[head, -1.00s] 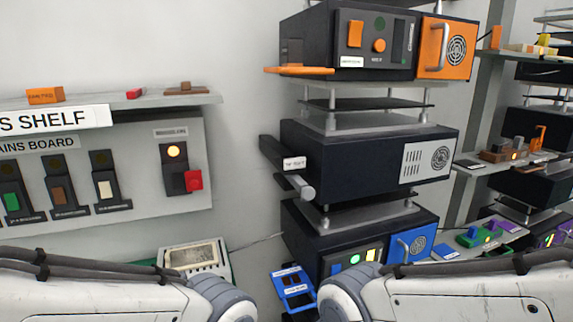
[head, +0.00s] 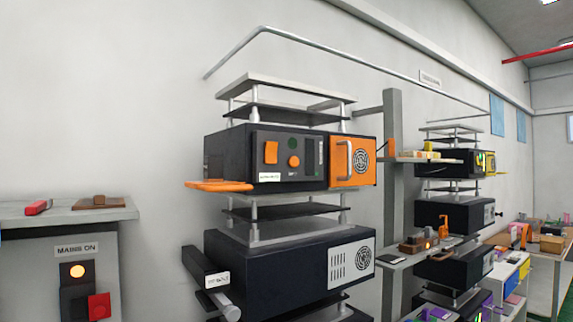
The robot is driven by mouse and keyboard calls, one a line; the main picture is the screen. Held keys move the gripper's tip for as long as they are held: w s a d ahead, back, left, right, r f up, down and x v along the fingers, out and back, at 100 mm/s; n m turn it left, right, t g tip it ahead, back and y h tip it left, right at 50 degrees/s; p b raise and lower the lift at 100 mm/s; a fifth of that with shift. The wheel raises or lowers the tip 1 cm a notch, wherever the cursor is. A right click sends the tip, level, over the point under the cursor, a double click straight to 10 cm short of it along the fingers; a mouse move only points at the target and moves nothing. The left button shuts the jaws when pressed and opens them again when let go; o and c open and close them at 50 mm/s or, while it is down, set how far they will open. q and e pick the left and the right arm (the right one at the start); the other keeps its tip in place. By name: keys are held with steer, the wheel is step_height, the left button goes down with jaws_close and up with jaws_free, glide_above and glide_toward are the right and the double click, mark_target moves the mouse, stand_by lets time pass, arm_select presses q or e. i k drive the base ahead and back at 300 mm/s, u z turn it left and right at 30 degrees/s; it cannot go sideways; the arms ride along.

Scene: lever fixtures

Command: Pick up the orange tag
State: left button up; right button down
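No piece that I can clearly tell as the orange tag shows in the head view now. A flat orange piece (head: 218,185) juts out from the left side of the upper black machine (head: 228,155). I cannot tell whether it is a tag or a part of that machine. The machine's front has an orange switch (head: 271,152), an orange knob (head: 294,161) and an orange door panel (head: 366,170). Neither of my grippers is in view.
A grey shelf (head: 70,216) at left holds a red block (head: 38,207) and a brown piece (head: 98,201). Below the shelf is a panel with a lit lamp and red switch. A second machine (head: 270,265) stands underneath. More shelves and machines stand at right.

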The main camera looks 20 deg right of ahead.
mark_target(443, 230)
steer(key=z, duration=1.35)
